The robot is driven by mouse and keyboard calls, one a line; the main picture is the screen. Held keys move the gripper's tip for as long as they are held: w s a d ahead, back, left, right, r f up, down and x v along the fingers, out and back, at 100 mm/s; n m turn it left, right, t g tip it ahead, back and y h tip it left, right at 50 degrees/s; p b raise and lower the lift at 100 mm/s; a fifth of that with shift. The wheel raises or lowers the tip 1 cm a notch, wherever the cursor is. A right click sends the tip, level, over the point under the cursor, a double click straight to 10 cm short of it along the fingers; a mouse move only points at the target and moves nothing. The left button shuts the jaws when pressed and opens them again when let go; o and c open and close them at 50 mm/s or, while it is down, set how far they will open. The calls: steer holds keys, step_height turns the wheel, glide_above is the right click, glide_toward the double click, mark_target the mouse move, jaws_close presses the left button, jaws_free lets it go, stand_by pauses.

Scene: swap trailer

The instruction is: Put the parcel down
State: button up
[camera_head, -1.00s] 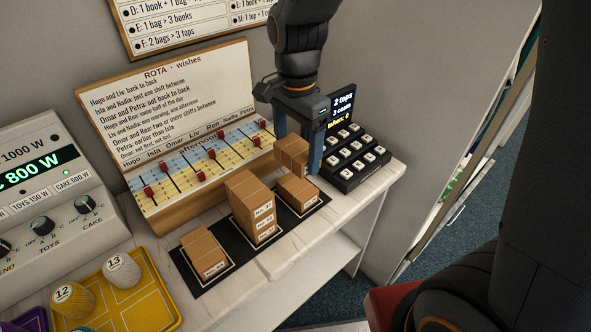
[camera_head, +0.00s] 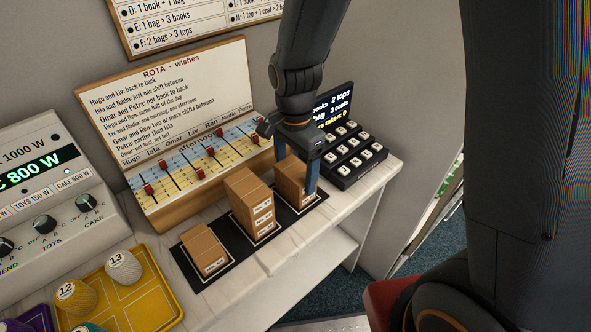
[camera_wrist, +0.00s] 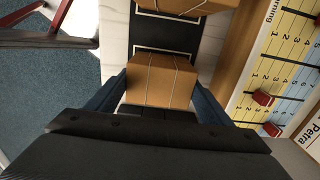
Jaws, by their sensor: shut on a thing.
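My gripper (camera_head: 297,172) is over the right spot of the black mat (camera_head: 187,263), its fingers shut on a brown strapped parcel (camera_head: 291,174). The held parcel is in line with the right stack, directly over the lower parcel (camera_head: 297,199) there. They look touching or nearly so; I cannot tell for sure. In the wrist view the held parcel (camera_wrist: 160,82) sits level between both fingers. The middle stack (camera_head: 248,205) is several parcels high with white labels. A low stack (camera_head: 206,250) stands on the left spot.
A black keypad with a display (camera_head: 345,160) stands close behind and right of the gripper. The rota board (camera_head: 165,110) with red sliders stands behind the mat. A yellow tray (camera_head: 152,300) is at the front left.

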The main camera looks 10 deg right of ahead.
mark_target(295, 169)
steer(key=o, duration=1.1)
step_height(295, 169, up, 12)
steer(key=b, duration=0.2)
steer(key=s+d+f+n, duration=0.3)
steer(key=d+n, duration=0.2)
steer(key=d, duration=0.1)
steer(key=s+d+f+n, duration=0.4)
steer(key=d+n, duration=0.2)
steer(key=shift+s+d+f+t, duration=0.2)
steer(key=shift+s+d+t, duration=0.1)
steer(key=shift+d+t, duration=0.1)
